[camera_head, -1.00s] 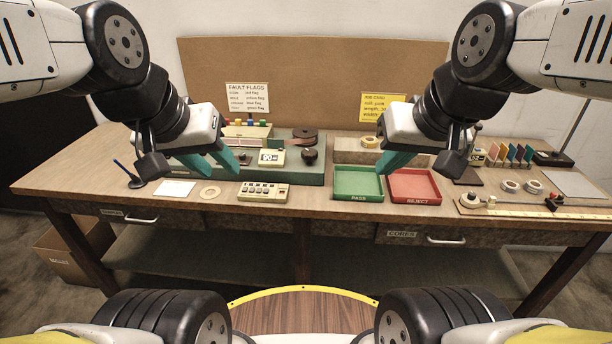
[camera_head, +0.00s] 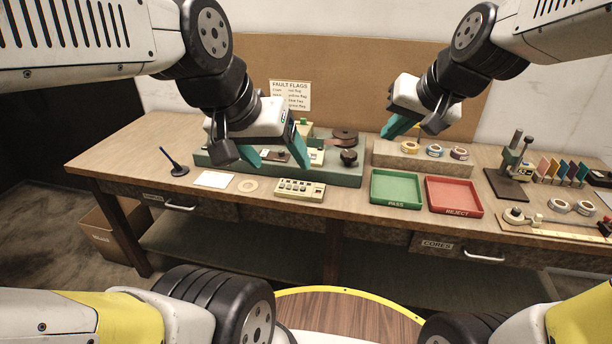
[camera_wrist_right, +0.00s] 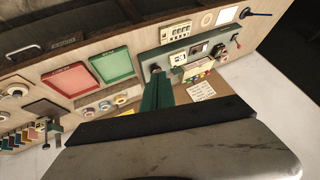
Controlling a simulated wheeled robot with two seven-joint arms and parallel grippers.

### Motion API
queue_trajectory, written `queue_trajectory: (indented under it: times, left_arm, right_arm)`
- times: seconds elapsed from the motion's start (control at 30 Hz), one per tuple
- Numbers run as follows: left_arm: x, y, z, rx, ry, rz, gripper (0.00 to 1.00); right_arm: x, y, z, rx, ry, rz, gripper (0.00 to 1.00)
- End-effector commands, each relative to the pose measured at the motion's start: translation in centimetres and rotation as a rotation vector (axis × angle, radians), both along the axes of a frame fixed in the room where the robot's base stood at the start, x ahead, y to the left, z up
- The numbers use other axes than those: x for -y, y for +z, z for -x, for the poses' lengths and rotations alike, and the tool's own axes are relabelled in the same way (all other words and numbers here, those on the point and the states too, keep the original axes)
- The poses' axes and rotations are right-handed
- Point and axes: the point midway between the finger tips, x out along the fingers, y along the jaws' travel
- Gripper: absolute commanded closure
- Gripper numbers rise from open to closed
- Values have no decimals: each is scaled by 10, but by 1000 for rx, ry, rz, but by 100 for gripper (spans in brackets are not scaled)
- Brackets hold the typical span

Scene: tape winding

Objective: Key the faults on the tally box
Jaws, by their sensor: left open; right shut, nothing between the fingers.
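The tally box (camera_head: 300,189), a small cream box with a row of keys on top, lies near the front of the table, left of the green tray. It also shows in the right wrist view (camera_wrist_right: 176,33). My left gripper (camera_head: 276,158) is open and empty, above the green winding machine (camera_head: 335,172) and behind the tally box. It hides part of the machine. My right gripper (camera_head: 392,134) is shut and empty, above the back of the table near the raised block with tape rolls. In the right wrist view its teal fingers (camera_wrist_right: 157,92) point toward the machine.
The green PASS tray (camera_head: 396,188) and red REJECT tray (camera_head: 453,195) stand right of the tally box. A white card (camera_head: 214,180), a ring (camera_head: 247,185) and a pen in a holder (camera_head: 179,170) lie left. A FAULT FLAGS sign (camera_head: 290,94) hangs on the back board.

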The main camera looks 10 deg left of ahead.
Motion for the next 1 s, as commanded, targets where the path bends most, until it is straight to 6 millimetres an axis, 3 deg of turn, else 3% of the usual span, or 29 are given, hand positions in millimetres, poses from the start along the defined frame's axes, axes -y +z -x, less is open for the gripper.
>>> queue_trajectory:
  times: [0.03,0.2,0.4,0.5,0.7,1.0]
  left_arm:
    - [0,0,0,0,0,0,26]
    - [0,0,0,0,0,0,26]
    - [0,0,0,0,0,0,26]
    - [0,0,0,0,0,0,26]
    - [0,0,0,0,0,0,26]
    - [0,0,0,0,0,0,26]
  right_arm:
    - [-23,-9,-25,-7,6,-25,100]
    - [-92,-43,-96,-4,-21,-112,100]
    - [-173,-110,-157,-7,-80,-181,100]
    - [-203,-145,-174,-9,-114,-199,100]
    - [-234,-190,-189,-8,-162,-213,100]
    - [-240,-198,-192,-5,-172,-215,100]
